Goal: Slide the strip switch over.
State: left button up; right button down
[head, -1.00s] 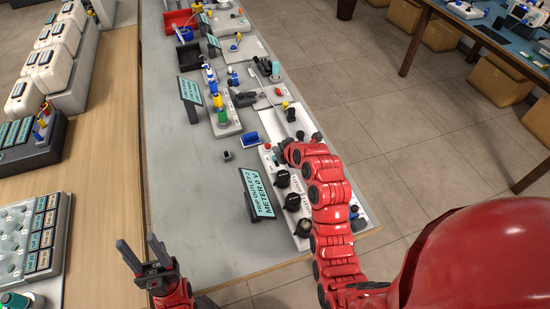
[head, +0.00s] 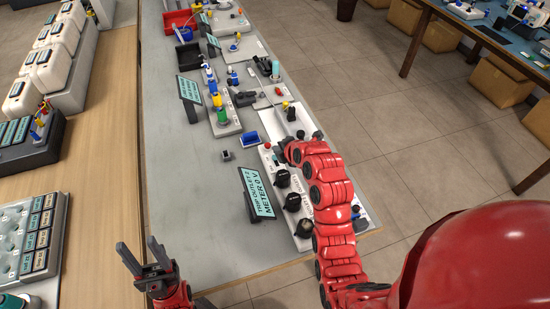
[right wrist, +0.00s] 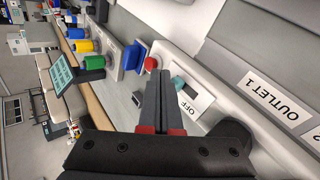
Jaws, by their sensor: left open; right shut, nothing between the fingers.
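In the head view the right gripper (head: 281,149) is over the strip's far end and hides the switch. My left gripper (head: 138,246) is open and empty near the table's front.
Black plugs (head: 282,178) stand on the strip in the head view. A meter sign (head: 257,194) reading 0 V stands left of it. A blue block (head: 250,139) and a small dark item (head: 226,155) lie nearby. The grey table (head: 185,215) is clear on its near left.

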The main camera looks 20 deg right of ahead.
jog(key=shift+s+f+b, duration=0.1)
jog(key=shift+s+b, duration=0.3)
jog(key=shift+s, duration=0.65)
dwell(0.6)
jog(key=shift+w+b, duration=0.2)
jog(key=shift+b, duration=0.25)
dwell(0.3)
jog(key=shift+d+r, duration=0.1)
jog(key=shift+r, duration=0.1)
jog(key=r, duration=0.2)
jog(key=d+r, duration=0.1)
jog(key=r, duration=0.2)
jog(key=shift+w+r, duration=0.15)
jog(key=shift+r, duration=0.2)
